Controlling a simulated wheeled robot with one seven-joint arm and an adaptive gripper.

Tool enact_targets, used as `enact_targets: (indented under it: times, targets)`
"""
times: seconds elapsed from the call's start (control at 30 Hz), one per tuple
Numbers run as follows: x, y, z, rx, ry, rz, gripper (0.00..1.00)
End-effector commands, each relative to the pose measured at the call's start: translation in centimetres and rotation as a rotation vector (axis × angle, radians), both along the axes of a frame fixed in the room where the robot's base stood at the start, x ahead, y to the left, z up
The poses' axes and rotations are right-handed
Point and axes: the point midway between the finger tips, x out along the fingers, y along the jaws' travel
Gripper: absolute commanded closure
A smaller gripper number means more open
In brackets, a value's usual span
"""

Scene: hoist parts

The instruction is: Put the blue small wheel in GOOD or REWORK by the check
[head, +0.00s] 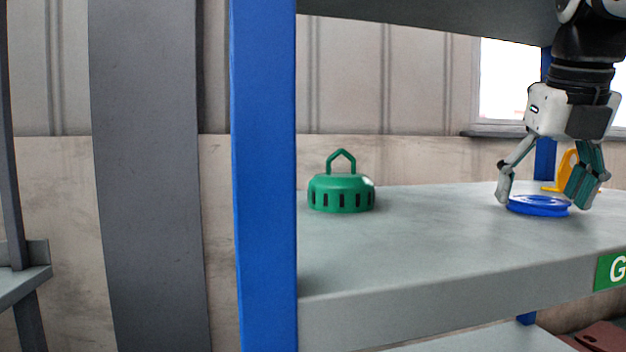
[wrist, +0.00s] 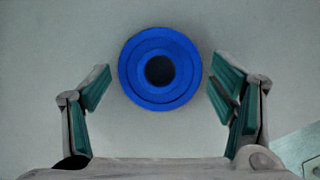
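The blue small wheel (head: 538,206) lies flat on the grey shelf (head: 430,238), on the right in the head view. In the wrist view the wheel (wrist: 160,69) shows from above as a round disc with a dark centre hole. My gripper (head: 545,200) points down over it, with one finger on each side. In the wrist view my gripper (wrist: 158,88) is open, with gaps between both fingers and the wheel. A green label with a white "G" (head: 611,270) is on the shelf's front edge at the right; the rest is cut off.
A green slotted cap with a loop handle (head: 341,193) stands on the shelf to the left. A yellow part (head: 564,172) is behind my gripper. A blue upright (head: 264,180) bounds the shelf's left side. The shelf between the green cap and the wheel is clear.

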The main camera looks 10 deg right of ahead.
Motion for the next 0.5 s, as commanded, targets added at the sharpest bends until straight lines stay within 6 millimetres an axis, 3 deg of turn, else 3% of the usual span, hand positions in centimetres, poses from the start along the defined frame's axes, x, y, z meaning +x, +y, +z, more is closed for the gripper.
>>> enact_targets:
  times: [0.33,0.5]
  targets:
    - [0.0,0.0,0.1,0.0,0.0,0.0,0.14]
    - [-0.4,0.1,1.7,-0.002,-0.002,0.0,0.14]
